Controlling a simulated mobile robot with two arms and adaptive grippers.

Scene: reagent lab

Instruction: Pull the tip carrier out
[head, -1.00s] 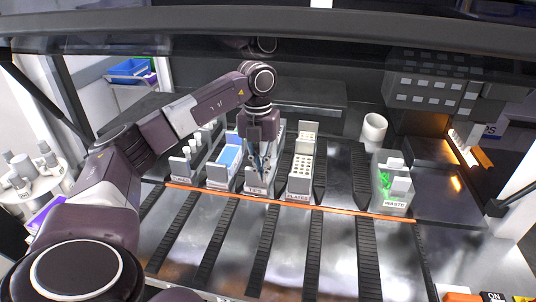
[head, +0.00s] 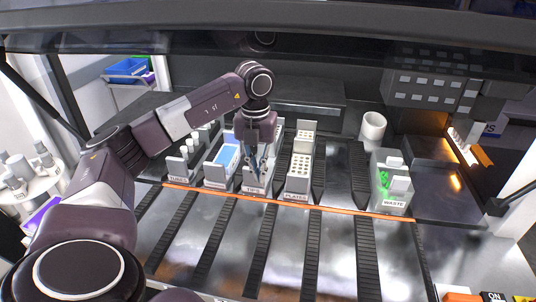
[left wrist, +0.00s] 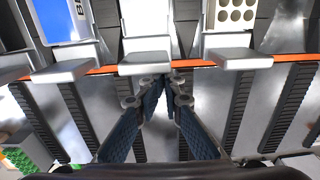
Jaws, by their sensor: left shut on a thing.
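The tip carrier (head: 253,190), a grey narrow rack labelled TIPS, stands in its track on the deck. Its front end is at the orange line, and my arm hides much of its top. My left gripper (head: 258,172) is at its front end, pointing down. In the left wrist view, the fingers of my left gripper (left wrist: 155,84) are shut at the edge of the tip carrier's front handle (left wrist: 146,63). The exact contact is partly hidden by the fingertips. My right gripper is not in view.
The blue-topped carrier (head: 222,172) is close on the left, with the tube carrier (head: 177,172) beyond it. The plate carrier (head: 298,185) is close on the right. The waste carrier (head: 393,200) is farther right. The tracks in front of the orange line (head: 330,210) are clear.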

